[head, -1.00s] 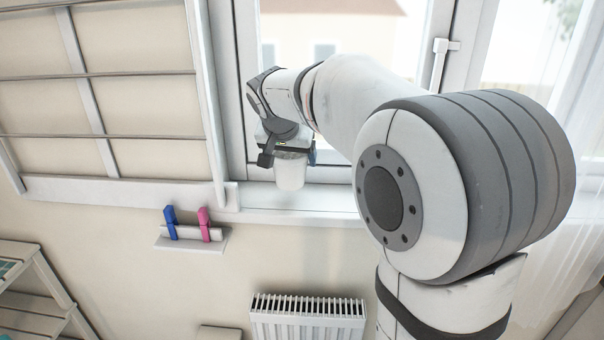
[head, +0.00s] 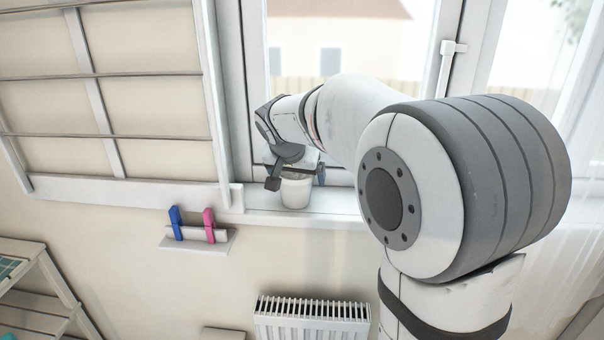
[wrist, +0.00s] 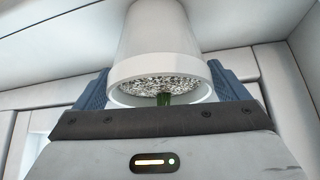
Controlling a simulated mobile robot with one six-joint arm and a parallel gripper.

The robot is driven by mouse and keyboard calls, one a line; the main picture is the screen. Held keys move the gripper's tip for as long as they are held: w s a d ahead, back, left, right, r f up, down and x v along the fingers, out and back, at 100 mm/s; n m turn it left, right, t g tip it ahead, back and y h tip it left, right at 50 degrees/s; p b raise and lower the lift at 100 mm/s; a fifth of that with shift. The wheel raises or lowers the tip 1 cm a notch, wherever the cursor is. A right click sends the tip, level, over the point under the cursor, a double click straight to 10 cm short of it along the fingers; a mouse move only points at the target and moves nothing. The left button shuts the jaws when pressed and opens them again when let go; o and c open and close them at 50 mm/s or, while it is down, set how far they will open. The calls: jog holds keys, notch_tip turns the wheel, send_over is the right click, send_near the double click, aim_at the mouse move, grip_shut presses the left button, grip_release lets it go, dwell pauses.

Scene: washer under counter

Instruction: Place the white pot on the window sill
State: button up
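The white pot (head: 296,194) is upright at the window sill (head: 335,201), under my gripper. Its base overlaps the sill's surface; I cannot tell whether it touches or hovers just above. My gripper (head: 297,178) points down at the pot from above. In the wrist view the pot (wrist: 162,68) sits between the two blue fingers (wrist: 160,88), which lie close against both sides of its rim. Speckled soil and a bit of green stem show inside the pot. The gripper looks shut on it.
The window frame (head: 249,90) rises behind the sill. Below is a small shelf (head: 196,240) with a blue peg (head: 176,223) and a pink peg (head: 209,226). A radiator (head: 312,318) is lower down.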

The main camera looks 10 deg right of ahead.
jog(key=shift+o, duration=0.6)
jog(key=shift+r, duration=0.1)
jog(key=shift+r+p, duration=0.25)
jog(key=shift+p, duration=0.15)
jog(key=v, duration=1.2)
jog(key=s+d+f+n+g+y, duration=0.1)
jog(key=s+d+f+n, duration=0.1)
jog(key=s+f, duration=0.8)
jog(key=s+d+f+n+g+y, duration=0.1)
jog(key=s+f+n+g+y, duration=0.1)
jog(key=s+f, duration=0.8)
jog(key=s+n, duration=0.1)
jog(key=s, duration=0.2)
jog(key=shift+d+b, duration=0.4)
jog(key=shift+w+r, duration=0.1)
jog(key=shift+r, duration=0.05)
jog(key=shift+c, duration=0.3)
